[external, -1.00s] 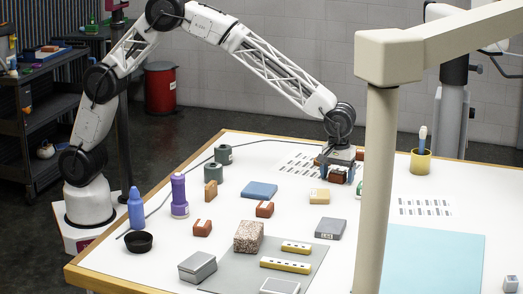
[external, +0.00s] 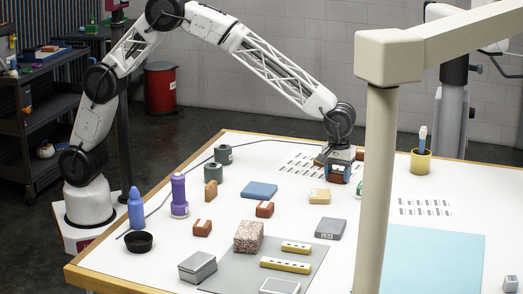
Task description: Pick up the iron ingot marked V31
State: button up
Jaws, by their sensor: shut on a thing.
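My gripper (external: 338,174) points down at the far side of the white table, just left of the pale post. It is shut on a reddish-brown block, which shows only in small part between and beside the fingers. I cannot read any mark on it, so I cannot tell whether it is V31. I also cannot tell whether it touches the table. A grey block (external: 330,229) lies nearer the camera, and a grey box-shaped block (external: 197,267) lies at the front; no marks are legible on them.
A pale post (external: 376,190) stands close to the right of my gripper. A tan block (external: 319,196), a blue block (external: 259,190) and a purple bottle (external: 179,195) stand to the left. A yellow cup (external: 420,161) is at the back right. A light-blue mat (external: 430,262) is bare.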

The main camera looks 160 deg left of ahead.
aim_at(338, 173)
jog(key=shift+r, duration=0.1)
jog(key=shift+r, duration=0.75)
notch_tip(338, 173, up, 2)
jog(key=shift+r, duration=0.1)
jog(key=s+d, duration=0.3)
jog(key=d, duration=0.1)
jog(key=s+d, duration=0.4)
jog(key=s+d+r, duration=0.1)
jog(key=s+d, duration=0.2)
jog(key=d, duration=0.1)
jog(key=shift+s+d, duration=0.1)
jog(key=shift+s, duration=0.1)
